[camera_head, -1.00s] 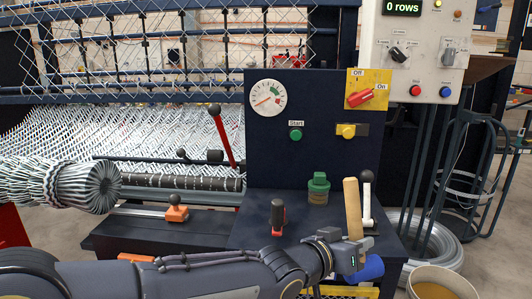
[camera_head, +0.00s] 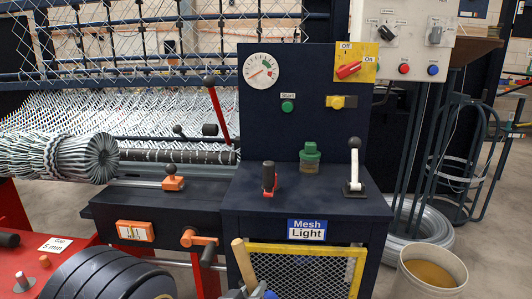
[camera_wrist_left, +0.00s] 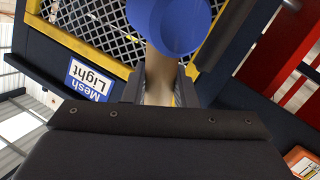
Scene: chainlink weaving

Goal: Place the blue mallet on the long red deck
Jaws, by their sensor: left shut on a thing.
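The blue mallet has a pale wooden handle (camera_head: 243,264) and a blue head (camera_head: 270,294), low in the head view in front of the machine's yellow-framed mesh panel. My left gripper (camera_head: 238,293) is mostly cut off by the bottom edge there. In the left wrist view my left gripper (camera_wrist_left: 157,92) is shut on the wooden handle, with the blue head (camera_wrist_left: 178,22) just beyond the fingers. A red deck (camera_head: 30,262) shows at the lower left, partly hidden behind my dark arm. The mallet is apart from it, to its right. My right gripper is out of view.
An orange crank (camera_head: 200,241) juts out between deck and mallet. A bucket (camera_head: 430,268) stands right.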

